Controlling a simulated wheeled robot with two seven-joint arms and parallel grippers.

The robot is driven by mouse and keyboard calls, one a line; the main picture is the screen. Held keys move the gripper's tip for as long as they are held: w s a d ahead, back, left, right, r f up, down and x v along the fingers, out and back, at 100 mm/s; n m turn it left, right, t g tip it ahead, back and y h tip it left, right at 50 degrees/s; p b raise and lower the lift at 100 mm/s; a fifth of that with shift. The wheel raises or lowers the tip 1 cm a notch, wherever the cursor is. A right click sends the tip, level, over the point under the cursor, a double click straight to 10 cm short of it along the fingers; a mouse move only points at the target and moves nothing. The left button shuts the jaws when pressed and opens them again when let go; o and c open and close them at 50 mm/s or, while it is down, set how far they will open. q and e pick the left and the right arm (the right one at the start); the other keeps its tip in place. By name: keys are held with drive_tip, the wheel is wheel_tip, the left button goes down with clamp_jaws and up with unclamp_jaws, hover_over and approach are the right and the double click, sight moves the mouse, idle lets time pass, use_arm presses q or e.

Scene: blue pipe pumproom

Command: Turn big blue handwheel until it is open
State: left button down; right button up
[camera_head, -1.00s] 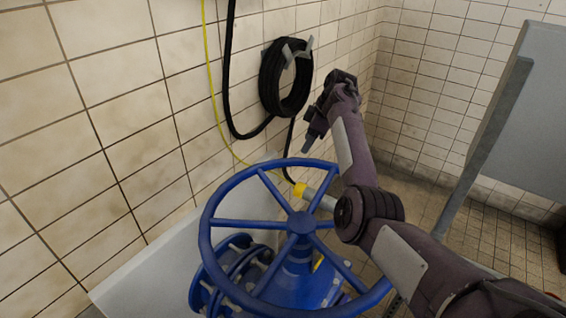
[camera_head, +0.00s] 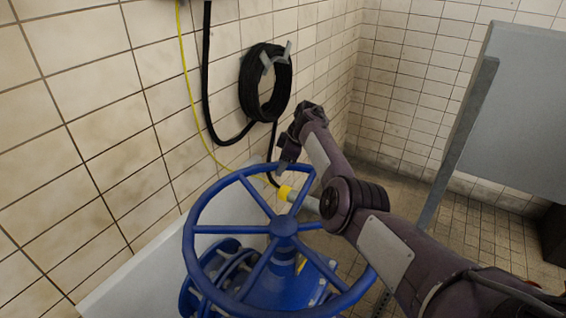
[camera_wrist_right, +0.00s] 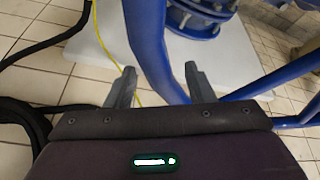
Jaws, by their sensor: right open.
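The big blue handwheel (camera_head: 194,229) has a round rim, several spokes and a central hub, and sits over a blue flanged valve body (camera_head: 270,292). My right gripper (camera_head: 280,172) is at the far side of the rim in the head view, with its fingers pointing down. In the right wrist view, the two grey fingers of the right gripper (camera_wrist_right: 160,72) are open, and the blue rim (camera_wrist_right: 147,35) runs between them. Gaps show on both sides, so it is not clamped. My right forearm hides part of the wheel's right side. My left gripper is out of view.
A black hose coil (camera_head: 266,85) hangs on the tiled wall, with a yellow cable (camera_head: 190,85) beside it. A yellow-collared pipe (camera_head: 286,193) shows behind the wheel. A grey panel (camera_head: 525,100) stands at right. Tiled floor lies behind my arm.

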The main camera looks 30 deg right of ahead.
clamp_jaws()
drive_tip(key=shift+w+a+n+b, duration=0.2)
drive_tip(key=shift+a+n+b, duration=0.1)
